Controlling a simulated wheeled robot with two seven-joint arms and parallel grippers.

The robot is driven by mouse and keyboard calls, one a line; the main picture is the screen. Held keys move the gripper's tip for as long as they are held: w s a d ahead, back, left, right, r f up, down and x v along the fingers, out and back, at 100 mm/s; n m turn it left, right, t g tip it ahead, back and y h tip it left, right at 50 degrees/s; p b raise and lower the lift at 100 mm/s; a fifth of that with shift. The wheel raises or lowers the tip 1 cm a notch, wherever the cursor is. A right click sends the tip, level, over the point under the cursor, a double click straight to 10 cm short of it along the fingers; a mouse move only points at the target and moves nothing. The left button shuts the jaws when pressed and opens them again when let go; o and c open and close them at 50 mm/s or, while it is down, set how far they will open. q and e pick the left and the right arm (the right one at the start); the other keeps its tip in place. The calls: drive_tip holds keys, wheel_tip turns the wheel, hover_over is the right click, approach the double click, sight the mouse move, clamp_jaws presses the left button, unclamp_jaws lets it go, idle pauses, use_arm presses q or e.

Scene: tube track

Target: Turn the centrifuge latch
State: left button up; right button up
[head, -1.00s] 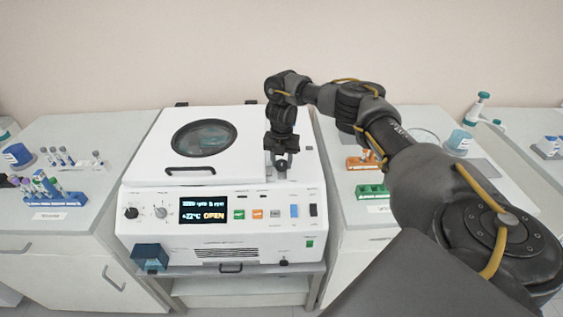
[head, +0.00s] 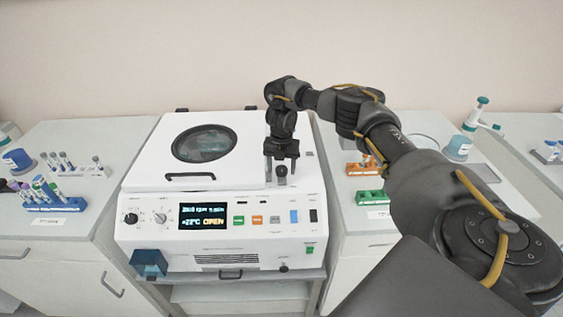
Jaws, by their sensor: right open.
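The white centrifuge (head: 150,220) stands in the middle of the head view. Its lid (head: 150,165), with a round dark window, is down. The display (head: 205,216) reads OPEN in orange. A small dark latch knob (head: 281,171) sits on the top panel to the right of the lid. My right gripper (head: 281,167) points down over it, open, with one finger on each side of the knob in the picture. I cannot tell whether the fingers touch the knob. My left gripper is not in view.
A blue tube rack (head: 62,205) stands on the left bench. An orange rack (head: 358,170) and a green rack (head: 372,197) stand on the right bench near my right arm. A lid handle (head: 190,177) lies left of the gripper.

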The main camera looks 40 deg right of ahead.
sight(282, 168)
wheel_tip(282, 168, up, 11)
drive_tip(key=p, duration=0.1)
drive_tip(key=shift+f, duration=0.15)
drive_tip(key=shift+f, duration=0.1)
idle(0.6)
